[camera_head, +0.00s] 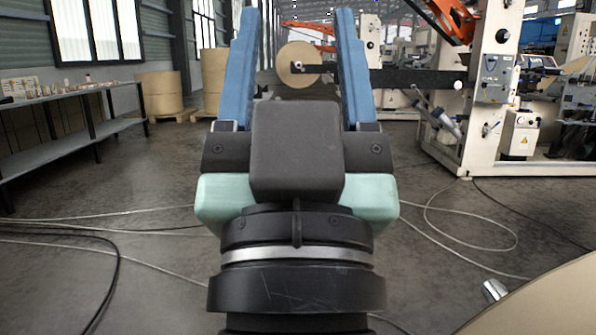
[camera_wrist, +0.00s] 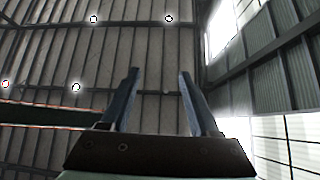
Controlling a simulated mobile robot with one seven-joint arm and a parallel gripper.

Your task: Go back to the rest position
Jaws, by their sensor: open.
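My gripper (camera_head: 299,14) stands upright in the middle of the head view, with its two blue fingers wide apart and nothing between them. In the wrist view the gripper (camera_wrist: 158,72) is also open and empty, pointing up at the ceiling. Behind the fingers in the head view, a kraft paper roll (camera_head: 298,65) shows on the machine, apart from the gripper.
A long workbench (camera_head: 70,98) with small items stands at the left. Large brown rolls (camera_head: 160,93) stand on pallets behind it. A white machine (camera_head: 486,120) with a dark arm is at the right. Cables (camera_head: 100,213) lie on the floor. A tan round surface (camera_head: 550,300) fills the lower right corner.

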